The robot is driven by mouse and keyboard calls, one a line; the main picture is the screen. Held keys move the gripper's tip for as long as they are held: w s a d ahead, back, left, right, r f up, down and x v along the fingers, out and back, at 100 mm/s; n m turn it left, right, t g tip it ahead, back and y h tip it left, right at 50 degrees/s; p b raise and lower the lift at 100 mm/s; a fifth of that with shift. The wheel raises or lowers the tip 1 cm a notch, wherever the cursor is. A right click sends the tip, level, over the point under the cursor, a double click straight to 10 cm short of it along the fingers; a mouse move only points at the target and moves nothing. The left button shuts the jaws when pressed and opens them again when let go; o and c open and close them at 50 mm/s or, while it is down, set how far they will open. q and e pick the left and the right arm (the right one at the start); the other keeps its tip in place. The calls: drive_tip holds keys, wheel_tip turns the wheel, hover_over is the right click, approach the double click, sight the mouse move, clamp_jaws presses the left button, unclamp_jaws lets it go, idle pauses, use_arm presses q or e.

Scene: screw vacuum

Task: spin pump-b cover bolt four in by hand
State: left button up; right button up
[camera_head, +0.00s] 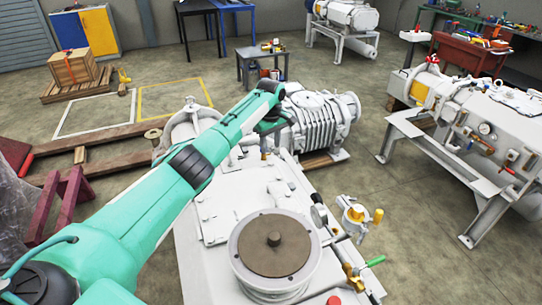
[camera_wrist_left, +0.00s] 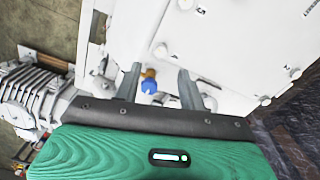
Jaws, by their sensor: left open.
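My left arm reaches from the left over a white pump (camera_head: 225,210) in the head view. My left gripper (camera_wrist_left: 160,74) is open in the wrist view, with its two grey fingers apart and nothing seen held. Beyond the fingers is a white pump surface (camera_wrist_left: 230,45) with small pale bolt heads, such as one bolt head (camera_wrist_left: 295,73) on the right. I cannot tell which is bolt four. A blue-capped brass fitting (camera_wrist_left: 149,85) shows between the fingers. In the head view the fingertips are hidden behind the arm. My right gripper is not in view.
A ribbed grey motor housing (camera_head: 318,120) stands just beyond the arm's end. Another pump (camera_head: 470,110) stands right. Floor between is clear.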

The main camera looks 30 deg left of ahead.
sight(270, 162)
use_arm(q)
wheel_tip(270, 162, down, 6)
drive_tip(key=shift+r, duration=0.15)
drive_tip(key=shift+f, duration=0.5)
drive_tip(key=shift+s, duration=0.1)
drive_tip(key=c, duration=0.6)
clamp_jaws()
drive_tip(key=shift+p, duration=0.3)
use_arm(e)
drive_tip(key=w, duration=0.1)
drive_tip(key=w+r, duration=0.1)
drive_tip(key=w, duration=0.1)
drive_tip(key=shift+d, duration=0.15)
